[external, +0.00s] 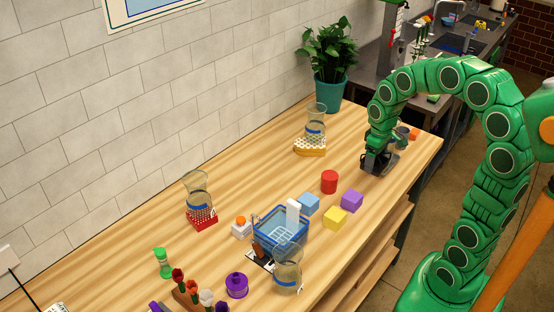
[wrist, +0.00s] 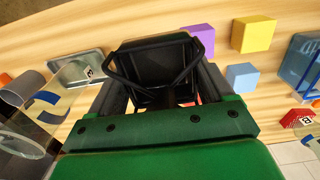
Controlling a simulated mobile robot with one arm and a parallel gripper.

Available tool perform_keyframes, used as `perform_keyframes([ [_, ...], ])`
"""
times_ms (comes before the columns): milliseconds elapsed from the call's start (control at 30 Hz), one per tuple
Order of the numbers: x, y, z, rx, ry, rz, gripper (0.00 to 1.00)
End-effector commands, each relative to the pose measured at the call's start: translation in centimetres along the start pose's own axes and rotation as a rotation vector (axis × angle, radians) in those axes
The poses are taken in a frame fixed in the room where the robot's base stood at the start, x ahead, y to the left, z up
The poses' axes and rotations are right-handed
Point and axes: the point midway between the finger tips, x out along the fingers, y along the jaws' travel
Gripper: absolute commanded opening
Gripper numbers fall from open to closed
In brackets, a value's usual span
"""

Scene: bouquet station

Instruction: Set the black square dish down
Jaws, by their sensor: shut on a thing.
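The black square dish (wrist: 155,68) is between the fingers of my gripper (external: 377,158) and fills the middle of the wrist view. My gripper is shut on it. In the external view the dish (external: 374,167) is low over the right part of the wooden table; I cannot tell whether it touches the wood. A grey square plate (wrist: 88,62) with a small letter tag lies beside it, to its left in the wrist view.
A red cylinder (external: 329,181), purple cube (external: 352,200), yellow cube (external: 335,217) and blue cube (external: 308,203) stand nearby. A blue basket (external: 280,228) is farther left. A glass vase (external: 316,122) stands toward the wall. A grey cup (wrist: 22,88) is close by.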

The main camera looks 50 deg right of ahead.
Motion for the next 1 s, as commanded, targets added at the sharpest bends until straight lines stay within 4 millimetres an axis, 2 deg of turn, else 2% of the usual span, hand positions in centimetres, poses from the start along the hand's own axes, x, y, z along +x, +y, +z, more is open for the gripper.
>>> perform_keyframes([
  [33, -0.2, -0.2, -1.3, -0.003, 0.003, 0.001, 0.39],
  [567, -0.5, -3.0, -12.0, -0.001, 0.004, 0.001, 0.39],
  [1000, 0.2, -7.2, -20.2, -0.005, 0.006, 0.001, 0.39],
])
